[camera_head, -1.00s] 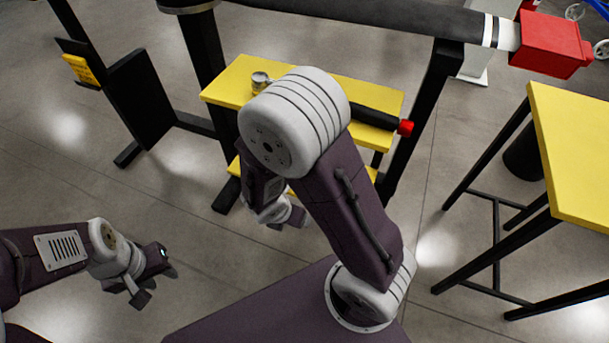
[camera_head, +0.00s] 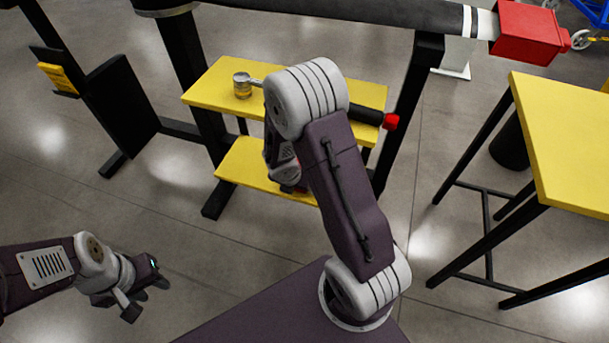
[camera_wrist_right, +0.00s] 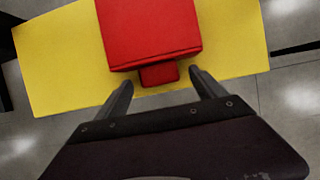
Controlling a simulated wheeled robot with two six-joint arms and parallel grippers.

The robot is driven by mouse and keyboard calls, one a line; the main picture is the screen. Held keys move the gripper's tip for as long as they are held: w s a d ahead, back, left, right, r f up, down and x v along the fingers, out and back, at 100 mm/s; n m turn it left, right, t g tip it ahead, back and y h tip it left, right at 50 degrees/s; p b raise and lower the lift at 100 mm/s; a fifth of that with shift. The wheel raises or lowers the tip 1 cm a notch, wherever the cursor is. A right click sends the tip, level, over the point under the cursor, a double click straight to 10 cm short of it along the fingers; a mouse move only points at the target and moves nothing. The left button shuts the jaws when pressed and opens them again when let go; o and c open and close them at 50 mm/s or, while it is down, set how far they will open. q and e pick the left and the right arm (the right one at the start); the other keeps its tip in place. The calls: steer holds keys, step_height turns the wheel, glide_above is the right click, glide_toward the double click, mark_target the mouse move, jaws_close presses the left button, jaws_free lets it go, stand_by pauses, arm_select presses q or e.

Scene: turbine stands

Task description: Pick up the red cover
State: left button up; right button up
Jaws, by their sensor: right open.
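In the right wrist view a red cover (camera_wrist_right: 152,30), a box with a small tab (camera_wrist_right: 159,74) on its near side, rests on a yellow surface (camera_wrist_right: 60,60). My right gripper (camera_wrist_right: 162,82) is open, its two fingers on either side of the tab, with gaps visible. Whether they touch it I cannot tell.
The upper yellow shelf (camera_head: 215,88) holds a small metal and amber part (camera_head: 242,85) and a black tool with a red end (camera_head: 391,121). Another red box (camera_head: 530,32) sits on the shaft end above. A yellow table (camera_head: 570,140) stands right. Black posts flank the shelves.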

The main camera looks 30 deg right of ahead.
steer(key=shift+x, duration=0.85)
steer(key=shift+r, duration=0.15)
steer(key=shift+a, duration=0.1)
jaws_close()
arm_select(q)
steer(key=shift+f, duration=0.45)
